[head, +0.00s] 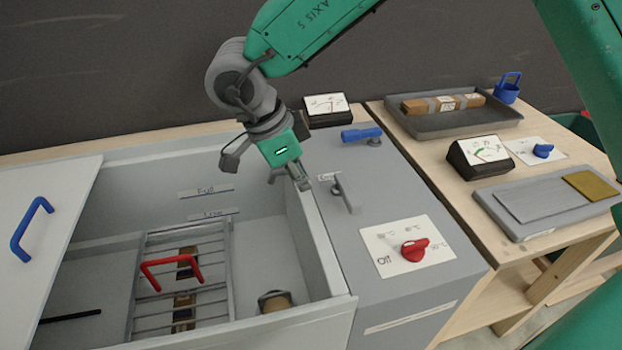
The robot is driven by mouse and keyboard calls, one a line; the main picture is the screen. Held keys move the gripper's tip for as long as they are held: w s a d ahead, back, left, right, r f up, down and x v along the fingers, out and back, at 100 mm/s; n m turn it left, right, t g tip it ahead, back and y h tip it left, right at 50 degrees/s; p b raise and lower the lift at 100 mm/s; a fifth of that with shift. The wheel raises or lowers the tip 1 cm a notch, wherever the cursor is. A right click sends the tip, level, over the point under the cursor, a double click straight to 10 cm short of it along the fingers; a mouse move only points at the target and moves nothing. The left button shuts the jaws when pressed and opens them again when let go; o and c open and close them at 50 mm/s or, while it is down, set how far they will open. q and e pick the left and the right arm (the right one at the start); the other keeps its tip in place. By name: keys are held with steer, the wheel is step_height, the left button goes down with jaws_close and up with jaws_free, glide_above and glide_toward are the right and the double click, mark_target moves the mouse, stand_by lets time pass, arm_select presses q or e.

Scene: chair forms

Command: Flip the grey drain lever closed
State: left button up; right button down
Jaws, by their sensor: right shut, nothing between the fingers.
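The grey drain lever (346,194) stands on the grey top panel, right of the basin, beside a small label (327,177). It looks raised, but its exact position is hard to tell. My right gripper (303,184) is shut and empty, just left of the lever above the basin's right rim. A small gap seems to show between the fingertips and the lever; contact cannot be told for sure. My left gripper is not in view.
The open basin (325,262) holds a rack with a red handle (172,268). A red knob (414,249) and a blue lever (361,134) sit on the panel. A lid with a blue handle (31,229) lies left.

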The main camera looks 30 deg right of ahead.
mark_target(347, 192)
steer(key=b+x, duration=0.1)
steer(key=x, duration=0.6)
steer(key=shift+a+f, duration=0.1)
steer(key=shift+f, duration=0.2)
steer(key=shift+s+d, duration=0.25)
steer(key=shift+d, duration=0.85)
steer(key=shift+s+d, duration=0.25)
steer(key=shift+d, duration=0.85)
steer(key=shift+a+r, duration=0.1)
steer(key=shift+a, duration=0.05)
